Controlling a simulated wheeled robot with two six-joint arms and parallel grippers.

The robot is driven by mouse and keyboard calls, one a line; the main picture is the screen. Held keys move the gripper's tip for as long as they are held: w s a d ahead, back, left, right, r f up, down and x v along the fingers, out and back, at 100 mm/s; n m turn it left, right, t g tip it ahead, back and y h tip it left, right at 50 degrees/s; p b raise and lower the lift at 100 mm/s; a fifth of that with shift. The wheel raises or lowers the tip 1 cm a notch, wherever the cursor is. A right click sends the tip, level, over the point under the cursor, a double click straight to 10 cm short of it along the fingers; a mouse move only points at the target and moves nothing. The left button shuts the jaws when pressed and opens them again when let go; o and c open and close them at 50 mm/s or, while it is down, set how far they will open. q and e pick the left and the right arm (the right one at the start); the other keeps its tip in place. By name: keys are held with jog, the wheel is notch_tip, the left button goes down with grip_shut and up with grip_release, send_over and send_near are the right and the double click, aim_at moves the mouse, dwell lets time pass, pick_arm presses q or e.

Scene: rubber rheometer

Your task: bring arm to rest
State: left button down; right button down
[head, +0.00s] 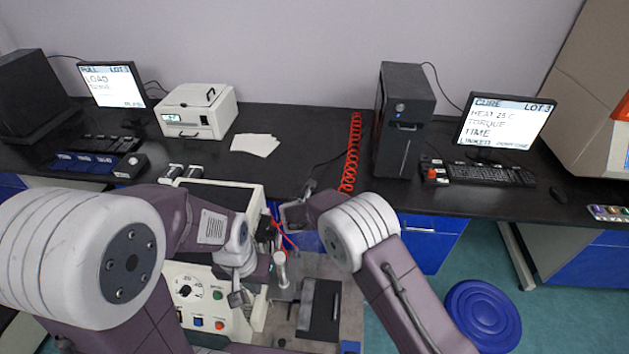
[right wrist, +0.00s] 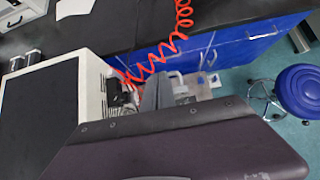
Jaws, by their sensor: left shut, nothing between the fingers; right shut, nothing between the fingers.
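My left arm comes in from the left in the head view, and its gripper (head: 238,298) points down in front of the white machine's control panel (head: 200,290). It is shut and empty. My right arm bends at the elbow on the right of the machine. Its small grey gripper (head: 287,212) is partly hidden beside the machine's back right corner and holds nothing.
A coiled red hose (head: 352,150) hangs over the black bench (head: 300,130). It also shows in the right wrist view (right wrist: 165,50). A black tower (head: 400,120) and a monitor (head: 503,120) stand at the back right. A blue stool (head: 482,315) stands on the open floor at right.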

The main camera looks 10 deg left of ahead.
jog(key=shift+w+f, duration=0.2)
jog(key=shift+w, duration=0.05)
jog(key=w+d+r+m+t+h+b, duration=0.1)
jog(key=w+d+r+m+b, duration=0.1)
jog(key=w+d+r, duration=0.5)
jog(key=s+d+r+m+g+h+b, duration=0.1)
jog(key=s+d+m, duration=0.25)
jog(key=d, duration=0.45)
jog(key=s+d+r+m+g+h+b, duration=0.1)
jog(key=s+d+r+m, duration=0.2)
jog(key=d, duration=0.5)
jog(key=s+d+f+m+g+b, duration=0.1)
jog(key=s+d+f+m+g, duration=0.25)
jog(key=s+d+m, duration=0.65)
jog(key=s+a+f+m+g+y, duration=0.1)
jog(key=s+a+f+m, duration=0.2)
jog(key=s+m, duration=0.6)
jog(key=s+a+f+m+g+y, duration=0.2)
jog(key=s+f+m, duration=0.1)
jog(key=s+m, duration=0.5)
jog(key=shift+s+a+f+m, duration=0.15)
jog(key=shift+s+a+m, duration=0.25)
jog(key=shift+s, duration=0.55)
